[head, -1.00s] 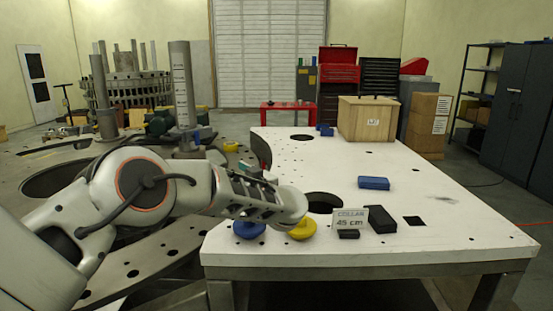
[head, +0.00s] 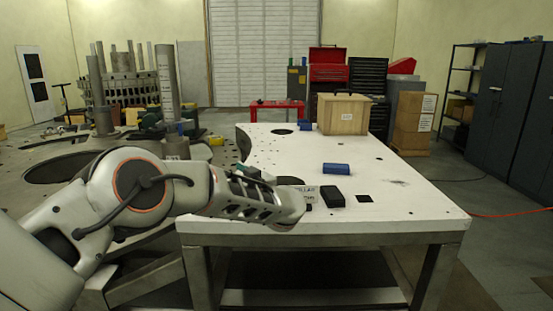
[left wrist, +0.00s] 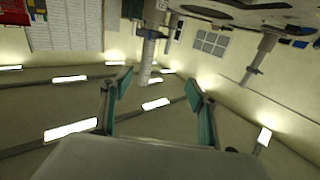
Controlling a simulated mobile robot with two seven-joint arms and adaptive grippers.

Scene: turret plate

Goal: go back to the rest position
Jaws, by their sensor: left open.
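My left gripper (head: 285,205) reaches in from the left over the near left edge of the white table (head: 400,198) in the head view. In the left wrist view its two teal-padded fingers (left wrist: 158,105) stand wide apart with nothing between them. The camera there looks out over the room, which appears upside down. The gripper hides part of the COLLAR sign (head: 308,192) and part of the dark hole in the table. My right gripper does not show.
The turret plate (head: 60,170) with upright posts is at the left. Open floor lies to the right of the table.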

